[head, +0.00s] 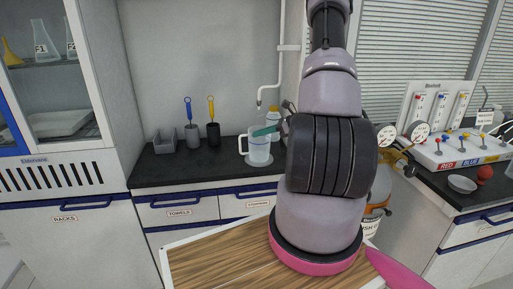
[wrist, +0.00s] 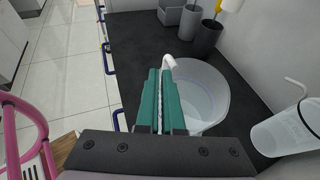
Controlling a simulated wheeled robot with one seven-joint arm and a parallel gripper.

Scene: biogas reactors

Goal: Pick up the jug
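The jug (head: 259,147) is clear and pale, with a white handle on its left side in the head view. It stands upright on the counter. In the wrist view the jug (wrist: 205,98) shows from above as a round shape, partly covered by the fingers. My gripper (wrist: 162,72) has two teal fingers close together with a narrow pale strip between them. The fingertips lie close to the white handle. In the head view the gripper (head: 265,130) crosses the jug near its rim. Whether the fingers touch or grip the jug is hidden.
A grey cup (head: 192,136), a dark cup (head: 213,134) with brushes and a grey bin (head: 164,142) stand to the jug's left. A bottle (head: 272,118) stands behind the jug. Another clear vessel (wrist: 287,130) shows at right in the wrist view. The dark counter (wrist: 140,40) has free room.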

